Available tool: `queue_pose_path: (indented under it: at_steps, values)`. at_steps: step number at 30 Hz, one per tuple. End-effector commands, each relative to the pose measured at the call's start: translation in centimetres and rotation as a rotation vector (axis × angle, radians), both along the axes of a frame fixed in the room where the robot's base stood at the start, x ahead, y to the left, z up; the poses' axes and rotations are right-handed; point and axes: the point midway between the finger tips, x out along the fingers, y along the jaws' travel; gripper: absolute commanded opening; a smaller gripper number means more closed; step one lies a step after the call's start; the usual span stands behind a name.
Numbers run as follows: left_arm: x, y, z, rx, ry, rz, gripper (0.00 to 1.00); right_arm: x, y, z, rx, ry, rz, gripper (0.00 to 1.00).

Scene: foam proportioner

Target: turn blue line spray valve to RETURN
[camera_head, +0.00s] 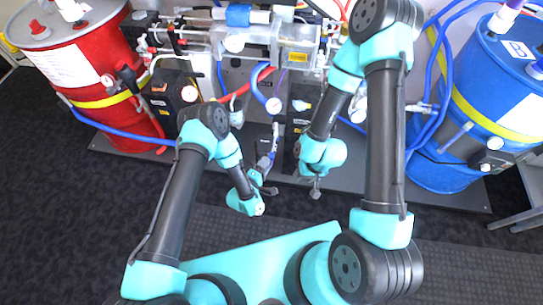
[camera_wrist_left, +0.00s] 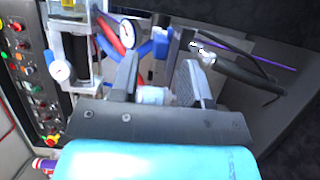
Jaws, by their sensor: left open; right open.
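My left gripper (camera_head: 266,187) is in front of the machine, low near its base plate. In the left wrist view its two grey fingers (camera_wrist_left: 155,85) stand wide apart. A small pale cylindrical part with a blue end (camera_wrist_left: 153,95) shows between them, with no visible grip on it. A blue fitting (camera_wrist_left: 160,42) lies just beyond the fingers. I cannot tell which of these is the blue line spray valve, and no RETURN mark is readable. My right gripper (camera_head: 316,188) hangs in front of the machine, to the right of the left one, open and seemingly empty.
A red drum (camera_head: 85,70) stands at the left and a blue drum (camera_head: 495,90) at the right. Blue hoses (camera_head: 110,130) and a red hose (camera_head: 245,88) cross the machine. In the left wrist view a gauge (camera_wrist_left: 127,33) and a button panel (camera_wrist_left: 30,80) are close by. The dark floor in front is clear.

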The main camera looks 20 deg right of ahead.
Motion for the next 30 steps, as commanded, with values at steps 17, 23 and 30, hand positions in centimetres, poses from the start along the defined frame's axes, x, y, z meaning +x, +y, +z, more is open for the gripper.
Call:
queue_pose_path:
  at_steps: [17, 23, 30]
  values:
    - [3.5, -3.8, 0.0, 0.000, 0.000, 0.001, 0.43, 0.0, 0.0, 0.0, 0.000, 0.000, 0.000, 0.43]
    - [3.5, -3.8, 0.0, 0.000, 0.000, 0.001, 0.37, 0.0, 0.0, 0.0, 0.000, 0.000, 0.000, 0.43]
    - [3.4, -3.8, 0.0, 0.000, 0.000, 0.001, 0.14, 0.0, 0.0, 0.0, 0.000, 0.000, 0.000, 0.43]
